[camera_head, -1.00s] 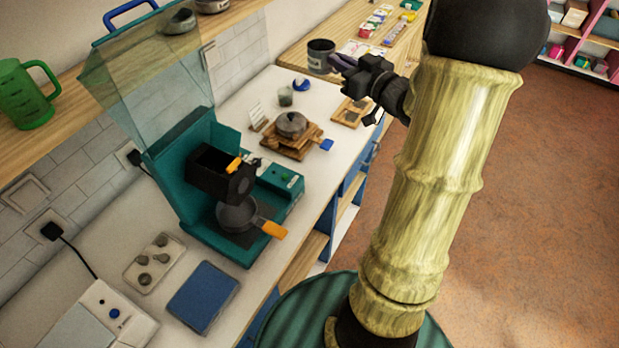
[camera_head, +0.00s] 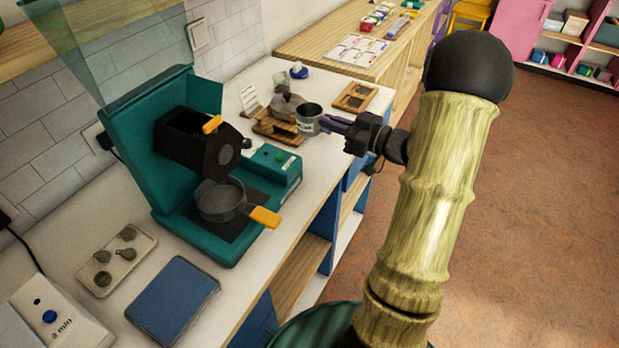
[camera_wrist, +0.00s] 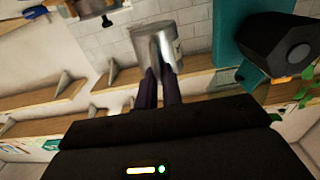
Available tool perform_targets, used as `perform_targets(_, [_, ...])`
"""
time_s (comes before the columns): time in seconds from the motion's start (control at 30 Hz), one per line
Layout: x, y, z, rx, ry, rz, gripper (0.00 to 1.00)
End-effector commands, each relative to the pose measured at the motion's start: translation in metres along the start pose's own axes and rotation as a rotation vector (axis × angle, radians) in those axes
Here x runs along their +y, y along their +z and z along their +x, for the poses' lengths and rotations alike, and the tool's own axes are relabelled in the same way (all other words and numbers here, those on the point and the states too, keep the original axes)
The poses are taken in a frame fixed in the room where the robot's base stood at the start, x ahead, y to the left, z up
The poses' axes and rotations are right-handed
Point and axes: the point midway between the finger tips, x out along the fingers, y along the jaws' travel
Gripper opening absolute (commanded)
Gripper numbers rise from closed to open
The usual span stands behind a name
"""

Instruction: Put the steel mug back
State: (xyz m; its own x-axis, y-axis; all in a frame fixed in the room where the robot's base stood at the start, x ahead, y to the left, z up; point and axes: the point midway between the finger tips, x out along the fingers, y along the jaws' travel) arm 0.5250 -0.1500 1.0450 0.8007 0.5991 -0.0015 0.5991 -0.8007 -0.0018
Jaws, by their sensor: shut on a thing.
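The steel mug (camera_head: 308,117) is a grey cylinder with a pale patch on its side. My gripper (camera_head: 330,124) is shut on it from the right, with dark fingers. In the head view the mug overlaps the right side of a wooden stand (camera_head: 268,130) with a grey lidded pot (camera_head: 286,104). Whether it touches the stand or hangs above it, I cannot tell. In the wrist view the shiny mug (camera_wrist: 158,40) sits at the tips of my gripper's fingers (camera_wrist: 160,75).
A teal machine (camera_head: 150,165) with a grey pan (camera_head: 220,198) and its orange handle stands nearer on the white counter. A wooden tray (camera_head: 342,104) lies behind the mug. A blue pad (camera_head: 175,296) and a knobbed plate (camera_head: 100,283) lie in front.

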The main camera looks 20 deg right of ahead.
Motion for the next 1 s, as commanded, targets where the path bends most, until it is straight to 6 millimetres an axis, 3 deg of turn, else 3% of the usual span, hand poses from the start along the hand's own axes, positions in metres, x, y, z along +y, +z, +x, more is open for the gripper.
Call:
perform_targets(0.03, [-0.001,0.013,-0.001,0.002,-0.01,0.0,0.0])
perform_targets(0.1, [-0.002,0.016,-0.001,0.003,-0.018,0.001,0.0])
perform_targets(0.5, [-0.003,0.019,0.001,0.003,-0.025,0.002,0.0])
perform_targets(0.8, [-0.003,0.067,0.001,0.002,-0.024,0.006,0.0])
perform_targets(1.0, [-0.002,0.078,0.0,0.003,-0.022,0.001,0.0])
